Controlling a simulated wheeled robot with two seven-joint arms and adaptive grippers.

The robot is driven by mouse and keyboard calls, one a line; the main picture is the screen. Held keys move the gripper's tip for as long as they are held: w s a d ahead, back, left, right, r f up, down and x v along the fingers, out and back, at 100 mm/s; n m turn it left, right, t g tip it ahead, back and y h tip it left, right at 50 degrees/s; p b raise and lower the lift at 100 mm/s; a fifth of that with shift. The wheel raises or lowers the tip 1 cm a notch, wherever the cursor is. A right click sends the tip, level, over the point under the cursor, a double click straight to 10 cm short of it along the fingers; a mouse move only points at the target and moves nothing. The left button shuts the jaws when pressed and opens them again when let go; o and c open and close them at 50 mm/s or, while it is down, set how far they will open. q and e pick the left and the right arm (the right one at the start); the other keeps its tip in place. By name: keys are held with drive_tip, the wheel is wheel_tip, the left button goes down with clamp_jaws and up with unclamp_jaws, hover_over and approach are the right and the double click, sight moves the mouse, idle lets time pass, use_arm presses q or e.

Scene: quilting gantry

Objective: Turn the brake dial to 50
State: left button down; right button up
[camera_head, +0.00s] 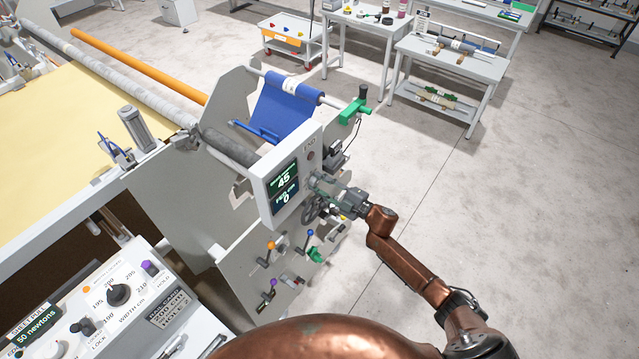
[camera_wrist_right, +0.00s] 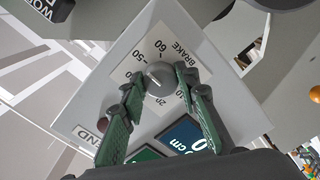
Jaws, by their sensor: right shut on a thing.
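The brake dial (camera_wrist_right: 158,80) is a grey knob on a white label marked BRAKE, with 60, 50 and 20 readable in the right wrist view. A short white mark on the knob points roughly up-left, towards the 50 side; its exact reading cannot be told. My right gripper (camera_wrist_right: 162,88) has its green-padded fingers closed on either side of the knob. In the head view my right gripper (camera_head: 322,187) reaches the panel's right side and hides the dial. The panel display (camera_head: 284,181) shows 45 above and 0 below. My left gripper is not in view.
Below the panel are levers with orange, blue and purple knobs (camera_head: 271,245) and a dark handwheel (camera_head: 311,208). A left console (camera_head: 100,310) has a width dial and a sign reading 50 newtons. Blue fabric (camera_head: 282,108) hangs behind the panel. Floor to the right is clear.

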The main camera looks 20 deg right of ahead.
drive_tip(key=shift+d+r, duration=0.1)
drive_tip(key=shift+d, duration=0.1)
drive_tip(key=o, duration=1.2)
drive_tip(key=shift+c, duration=0.2)
drive_tip(key=shift+a, duration=0.1)
drive_tip(key=v, duration=1.2)
drive_tip(key=shift+w, duration=0.1)
